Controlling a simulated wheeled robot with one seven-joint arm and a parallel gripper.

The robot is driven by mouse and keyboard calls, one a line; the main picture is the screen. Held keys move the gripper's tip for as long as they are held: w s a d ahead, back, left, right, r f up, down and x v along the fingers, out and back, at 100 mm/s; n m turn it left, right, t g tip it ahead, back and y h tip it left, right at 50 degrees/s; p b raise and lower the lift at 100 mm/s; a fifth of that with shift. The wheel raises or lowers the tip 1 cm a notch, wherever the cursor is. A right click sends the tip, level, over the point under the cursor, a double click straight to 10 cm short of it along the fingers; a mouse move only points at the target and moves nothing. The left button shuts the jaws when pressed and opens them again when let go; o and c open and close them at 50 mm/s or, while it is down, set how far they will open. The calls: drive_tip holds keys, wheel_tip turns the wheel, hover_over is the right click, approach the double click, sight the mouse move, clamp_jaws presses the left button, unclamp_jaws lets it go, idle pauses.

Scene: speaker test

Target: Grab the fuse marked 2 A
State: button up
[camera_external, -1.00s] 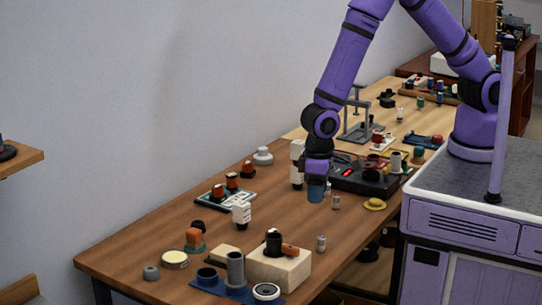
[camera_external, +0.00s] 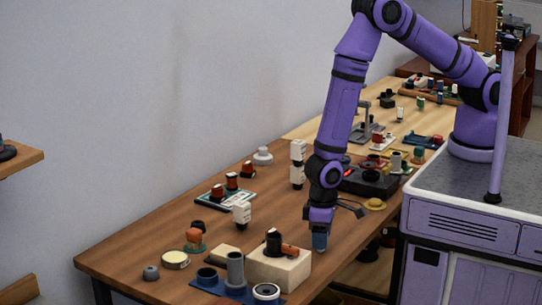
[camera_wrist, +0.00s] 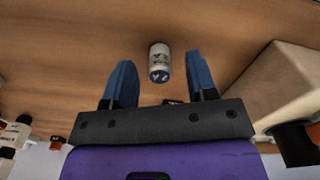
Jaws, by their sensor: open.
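A small light-coloured cylinder, looking like a fuse (camera_wrist: 159,57), shows in the wrist view with a dark blue end bearing white marks too small to read surely. It lies in the gap between the two blue fingers of my gripper (camera_wrist: 160,70), with visible space on both sides. My gripper is open and holds nothing. In the external view my gripper (camera_external: 319,241) points down low over the near right part of the table and hides the fuse there.
A beige block (camera_external: 294,270) with dark and orange parts on top stands close by; it also shows in the wrist view (camera_wrist: 285,80). A blue tray (camera_external: 207,288) with grey cylinders lies to the left. The table's front edge is near on the right.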

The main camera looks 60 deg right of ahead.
wheel_tip(320, 180, down, 2)
clamp_jaws()
idle(0.3)
